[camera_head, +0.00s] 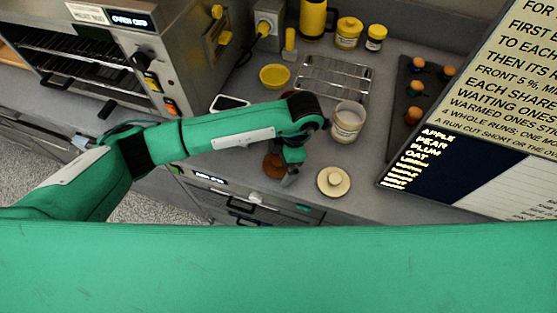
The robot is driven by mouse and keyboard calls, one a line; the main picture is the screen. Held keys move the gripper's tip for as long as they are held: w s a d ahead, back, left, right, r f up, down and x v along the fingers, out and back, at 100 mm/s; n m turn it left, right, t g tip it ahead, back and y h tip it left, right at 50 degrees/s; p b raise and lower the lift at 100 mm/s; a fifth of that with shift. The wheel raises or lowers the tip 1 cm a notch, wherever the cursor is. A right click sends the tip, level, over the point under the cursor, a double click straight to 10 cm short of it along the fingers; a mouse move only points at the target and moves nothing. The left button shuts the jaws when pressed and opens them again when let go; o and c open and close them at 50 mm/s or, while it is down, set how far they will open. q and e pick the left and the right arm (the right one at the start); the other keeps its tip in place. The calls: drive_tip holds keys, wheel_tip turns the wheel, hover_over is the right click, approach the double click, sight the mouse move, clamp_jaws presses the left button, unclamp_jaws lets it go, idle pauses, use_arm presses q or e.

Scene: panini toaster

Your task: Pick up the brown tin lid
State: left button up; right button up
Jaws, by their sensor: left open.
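A brown round piece, which looks like the brown tin lid (273,165), lies on the grey counter near its front edge. My left gripper (290,180) points down just to its right and hides part of it. The gripper is open; I cannot tell whether its fingers touch the lid. A little brown also shows behind my left wrist, mostly hidden. A cream lid with a knob (333,181) lies to the right of the gripper. My right gripper is not in view.
An open cream jar (347,122) stands close to my left wrist. A wire rack (333,78), a yellow bowl (274,76) and yellow-lidded jars (348,32) are behind. A toaster oven (95,45) is at left; a large text board (490,120) is at right.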

use_arm(q)
drive_tip(key=c, duration=1)
drive_tip(key=shift+o, duration=0.2)
